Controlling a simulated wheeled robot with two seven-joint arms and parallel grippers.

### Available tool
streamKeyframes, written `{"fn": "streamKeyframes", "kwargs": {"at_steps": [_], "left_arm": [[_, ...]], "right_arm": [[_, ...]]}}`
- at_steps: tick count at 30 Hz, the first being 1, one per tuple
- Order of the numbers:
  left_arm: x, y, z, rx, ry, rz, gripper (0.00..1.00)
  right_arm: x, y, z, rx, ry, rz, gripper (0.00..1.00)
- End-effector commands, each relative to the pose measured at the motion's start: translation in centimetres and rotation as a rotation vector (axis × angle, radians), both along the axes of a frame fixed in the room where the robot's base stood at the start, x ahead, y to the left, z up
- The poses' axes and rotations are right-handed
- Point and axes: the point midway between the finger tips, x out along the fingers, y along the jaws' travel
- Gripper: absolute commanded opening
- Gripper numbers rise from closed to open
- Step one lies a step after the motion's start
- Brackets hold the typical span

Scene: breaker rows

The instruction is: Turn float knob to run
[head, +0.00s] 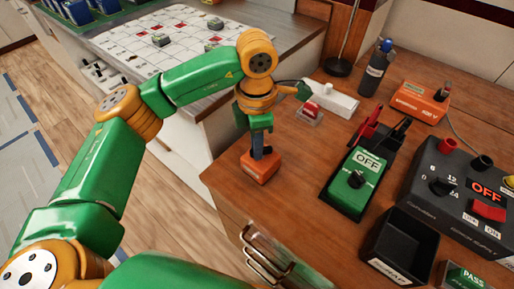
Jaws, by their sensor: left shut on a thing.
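My left gripper (262,150) reaches straight down onto a small orange box (260,169) near the left edge of the wooden bench. Its fingers are shut on the knob on top of that box. The fingers hide the knob, so its pointer cannot be seen. The lettering on the box's front is too small to read, so I cannot confirm that this is the float knob. My right gripper is not in view.
Right of the gripper stand a green box (344,196) showing OFF, a black open tray (400,247) and a dark power supply (450,203) showing OFF. Behind are a white block (336,101), another orange box (418,102) and a dark bottle (374,72).

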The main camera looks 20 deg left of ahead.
Motion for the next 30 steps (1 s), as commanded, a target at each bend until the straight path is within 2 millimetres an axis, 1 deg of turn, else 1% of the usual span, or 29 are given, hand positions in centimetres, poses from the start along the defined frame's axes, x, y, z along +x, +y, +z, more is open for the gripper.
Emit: {"fn": "streamKeyframes", "kwargs": {"at_steps": [1, 6, 18, 24, 30], "left_arm": [[0.0, 0.0, -0.2, 0.001, -0.001, -0.041, 0.0], [0.2, 0.1, -0.1, 0.001, 0.0, -0.203, 0.0], [0.5, 0.2, 0.0, 0.001, 0.0, -0.559, 0.0], [0.6, 0.2, -0.1, 0.0, 0.001, -0.691, 0.0], [0.7, 0.1, -0.1, 0.0, 0.002, -0.779, 0.0]], "right_arm": [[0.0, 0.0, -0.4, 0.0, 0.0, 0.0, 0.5], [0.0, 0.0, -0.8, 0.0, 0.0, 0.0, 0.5], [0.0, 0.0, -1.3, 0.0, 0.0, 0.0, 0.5], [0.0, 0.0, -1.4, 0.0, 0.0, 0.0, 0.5], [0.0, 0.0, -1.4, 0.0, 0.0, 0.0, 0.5]]}}
